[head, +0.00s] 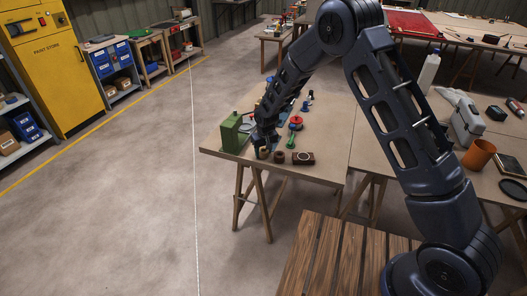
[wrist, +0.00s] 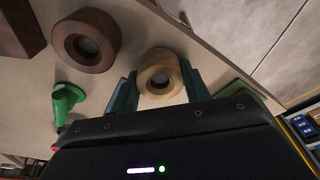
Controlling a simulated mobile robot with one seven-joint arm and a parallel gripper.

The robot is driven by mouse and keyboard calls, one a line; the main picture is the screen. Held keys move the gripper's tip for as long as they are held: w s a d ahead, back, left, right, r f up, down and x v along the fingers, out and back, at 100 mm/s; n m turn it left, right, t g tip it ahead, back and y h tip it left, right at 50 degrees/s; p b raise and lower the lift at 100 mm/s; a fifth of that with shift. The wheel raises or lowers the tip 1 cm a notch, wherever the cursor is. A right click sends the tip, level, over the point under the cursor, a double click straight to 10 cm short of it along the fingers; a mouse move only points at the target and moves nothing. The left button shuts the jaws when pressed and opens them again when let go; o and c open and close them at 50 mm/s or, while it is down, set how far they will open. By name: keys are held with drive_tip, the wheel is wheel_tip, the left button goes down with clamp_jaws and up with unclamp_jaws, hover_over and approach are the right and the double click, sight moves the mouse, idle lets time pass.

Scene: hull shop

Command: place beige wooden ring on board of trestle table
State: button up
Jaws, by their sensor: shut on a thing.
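The beige wooden ring (wrist: 147,77) is between the green fingers of my gripper (wrist: 158,84) in the wrist view, with its hole facing the camera. My gripper is shut on it. In the head view my gripper (head: 263,148) is low over the near left corner of the trestle table, and the ring shows only as a small pale patch there.
A brown wooden ring (wrist: 69,46) lies beside the gripper, with a dark wooden block (head: 303,158) to its right in the head view. A green funnel-like thing (wrist: 66,101) is close by. A green box (head: 232,132) stands left of the gripper.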

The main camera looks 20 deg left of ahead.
sight(265, 152)
drive_tip(key=shift+f, duration=0.2)
drive_tip(key=o, duration=1)
drive_tip(key=shift+r, duration=0.1)
wheel_tip(265, 152, up, 12)
drive_tip(key=s+d, duration=0.1)
drive_tip(key=shift+s+d, duration=0.15)
